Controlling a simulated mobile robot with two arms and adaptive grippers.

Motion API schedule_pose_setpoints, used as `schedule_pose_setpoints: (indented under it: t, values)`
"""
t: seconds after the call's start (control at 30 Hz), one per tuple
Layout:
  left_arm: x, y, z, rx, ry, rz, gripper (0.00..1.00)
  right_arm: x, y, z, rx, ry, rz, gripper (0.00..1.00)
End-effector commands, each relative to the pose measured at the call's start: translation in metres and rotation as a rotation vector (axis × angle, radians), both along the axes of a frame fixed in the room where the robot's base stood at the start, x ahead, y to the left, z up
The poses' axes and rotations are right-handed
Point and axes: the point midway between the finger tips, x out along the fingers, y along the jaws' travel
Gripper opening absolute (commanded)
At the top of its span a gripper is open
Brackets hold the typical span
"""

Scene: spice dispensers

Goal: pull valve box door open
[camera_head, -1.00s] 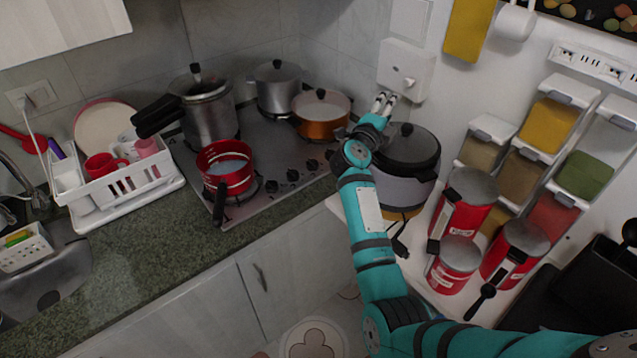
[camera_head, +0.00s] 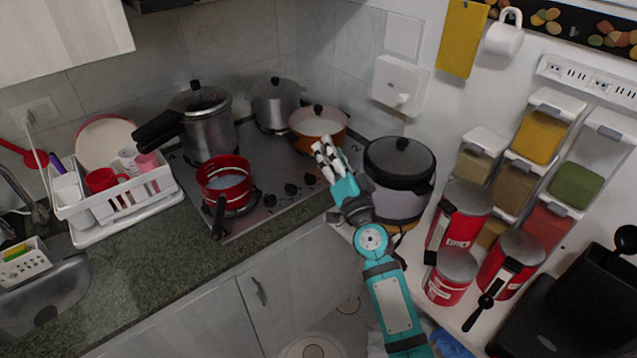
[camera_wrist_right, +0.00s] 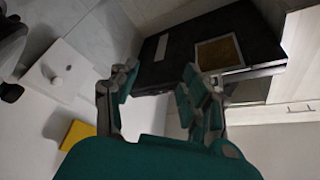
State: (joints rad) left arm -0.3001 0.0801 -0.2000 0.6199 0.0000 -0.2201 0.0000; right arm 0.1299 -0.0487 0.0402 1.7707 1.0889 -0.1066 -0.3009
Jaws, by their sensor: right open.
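The valve box (camera_head: 393,80) is a white square box on the tiled wall above the black-lidded cooker. A small knob (camera_head: 402,100) sticks out from its front, and the door looks flush with the box. The box also shows at the left of the right wrist view (camera_wrist_right: 80,82). My right gripper (camera_head: 324,152) is open and empty, left of and below the box, in front of the orange pot. It is apart from the knob. In the right wrist view its fingers (camera_wrist_right: 157,82) are spread, with nothing between them. My left gripper is not in view.
The cooker (camera_head: 402,165) stands just right of my right gripper. The orange pot (camera_head: 318,125) is close behind it, on the hob. Red canisters (camera_head: 468,210) and spice dispensers (camera_head: 515,185) crowd the right. A yellow board (camera_head: 463,38) hangs right of the box.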

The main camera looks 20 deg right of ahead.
Motion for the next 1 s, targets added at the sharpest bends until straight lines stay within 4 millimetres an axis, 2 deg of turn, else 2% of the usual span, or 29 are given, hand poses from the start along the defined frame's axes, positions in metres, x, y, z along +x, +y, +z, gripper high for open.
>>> schedule_pose_setpoints:
  t: [0.2,0.4,1.0]
  values:
    - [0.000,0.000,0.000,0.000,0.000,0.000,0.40,-0.020,0.025,-0.024,-0.123,0.076,0.097,0.47]
    - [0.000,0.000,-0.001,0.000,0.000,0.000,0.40,-0.032,0.039,-0.039,-0.191,0.125,0.150,0.47]
    - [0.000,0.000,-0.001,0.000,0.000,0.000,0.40,-0.036,0.043,-0.044,-0.212,0.142,0.165,0.47]
